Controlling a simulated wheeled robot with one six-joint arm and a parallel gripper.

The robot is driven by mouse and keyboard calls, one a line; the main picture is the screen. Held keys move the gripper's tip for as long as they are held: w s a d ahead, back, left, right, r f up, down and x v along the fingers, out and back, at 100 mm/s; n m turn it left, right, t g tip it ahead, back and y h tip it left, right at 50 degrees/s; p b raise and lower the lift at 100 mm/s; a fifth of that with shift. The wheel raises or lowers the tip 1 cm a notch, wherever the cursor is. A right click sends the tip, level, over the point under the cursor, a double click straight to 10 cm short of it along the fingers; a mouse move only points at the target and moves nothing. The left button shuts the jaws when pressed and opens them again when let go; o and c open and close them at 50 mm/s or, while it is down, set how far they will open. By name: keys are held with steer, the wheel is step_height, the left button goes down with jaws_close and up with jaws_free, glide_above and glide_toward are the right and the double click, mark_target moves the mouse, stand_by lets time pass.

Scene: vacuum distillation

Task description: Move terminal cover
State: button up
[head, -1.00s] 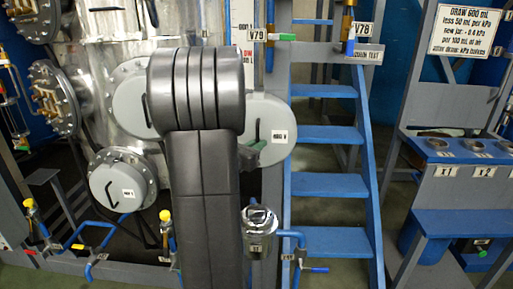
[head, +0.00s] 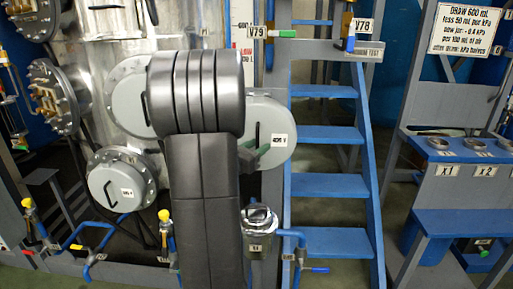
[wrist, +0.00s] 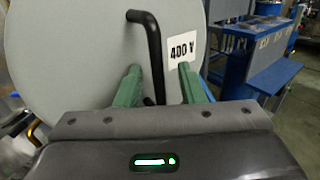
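A round grey terminal cover (head: 283,120) with a black bar handle and a "400 V" label stands upright right of my arm in the head view. In the wrist view the cover (wrist: 85,50) fills the upper left, with its bent black handle (wrist: 153,45) in front. My gripper (wrist: 158,72) has green fingers spread on both sides of the handle's lower part, with gaps on each side. In the head view my gripper (head: 262,152) shows partly beside the cover; my arm hides the rest. Whether the fingertips touch the cover cannot be told.
Two other grey covers, an upper one (head: 126,97) and a lower one (head: 121,188), are left of my arm. A metal pot (head: 259,220) and blue pipes sit below. Blue stairs (head: 330,187) stand to the right, and a bench with cups (head: 455,151) is farther right.

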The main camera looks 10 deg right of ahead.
steer(key=v, duration=1.3)
steer(key=shift+s+a, duration=0.25)
steer(key=shift+a, duration=0.05)
steer(key=x, duration=1.3)
steer(key=shift+w+d, duration=0.1)
steer(key=shift+d, duration=0.15)
steer(key=shift+w+d+r, duration=0.1)
steer(key=shift+w+d, duration=0.05)
steer(key=shift+r+p, duration=0.15)
steer(key=shift+p, duration=0.15)
